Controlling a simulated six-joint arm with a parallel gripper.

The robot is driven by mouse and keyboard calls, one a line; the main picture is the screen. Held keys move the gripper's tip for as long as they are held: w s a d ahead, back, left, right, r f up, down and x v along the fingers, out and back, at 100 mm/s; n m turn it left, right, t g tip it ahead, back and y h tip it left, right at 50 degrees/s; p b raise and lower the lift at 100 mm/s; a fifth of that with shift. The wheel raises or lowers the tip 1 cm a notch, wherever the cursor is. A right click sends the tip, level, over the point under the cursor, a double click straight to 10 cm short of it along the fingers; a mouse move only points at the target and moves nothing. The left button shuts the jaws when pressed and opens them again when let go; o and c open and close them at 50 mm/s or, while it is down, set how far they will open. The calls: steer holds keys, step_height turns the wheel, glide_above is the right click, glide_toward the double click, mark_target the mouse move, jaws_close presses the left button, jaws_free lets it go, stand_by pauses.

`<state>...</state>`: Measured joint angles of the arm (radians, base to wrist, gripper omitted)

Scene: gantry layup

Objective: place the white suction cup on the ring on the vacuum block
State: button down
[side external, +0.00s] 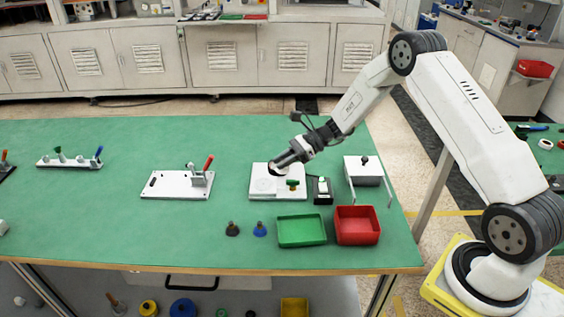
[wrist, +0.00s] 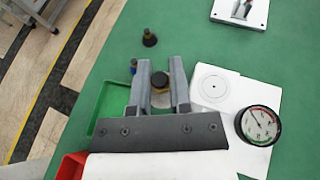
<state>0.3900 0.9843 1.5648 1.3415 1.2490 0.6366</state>
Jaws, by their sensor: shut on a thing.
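The vacuum block (side external: 262,193) is a flat white plate on the green table. A thin dark ring with a centre dot shows on it in the wrist view (wrist: 212,85), right of my fingers. My gripper (side external: 274,168) is over the block in the side view. In the wrist view its two grey fingers (wrist: 166,82) are shut on a small fitting with a dark round top (wrist: 160,81), which I take for the suction cup.
A round gauge (wrist: 258,125) stands on the block near the ring. A black cup (side external: 232,229) and a blue cup (side external: 260,229) stand in front. A green tray (side external: 302,244) and a red bin (side external: 358,239) are at the front right.

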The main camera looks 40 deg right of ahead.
mark_target(263, 184)
steer(key=w+f, duration=0.4)
steer(key=w, duration=0.1)
steer(key=w+f, duration=0.1)
steer(key=w, duration=0.1)
steer(key=shift+w+d+f, duration=0.15)
steer(key=shift+d+f, duration=0.05)
steer(key=shift+f, duration=0.2)
steer(key=shift+w+f, duration=0.6)
steer(key=shift+f, duration=0.05)
steer(key=shift+w+f, duration=0.2)
steer(key=shift+f, duration=0.1)
steer(key=shift+w+f, duration=0.1)
steer(key=shift+f, duration=1.5)
steer(key=shift+f, duration=0.15)
steer(key=c, duration=0.6)
jaws_free()
steer(key=shift+o, duration=0.2)
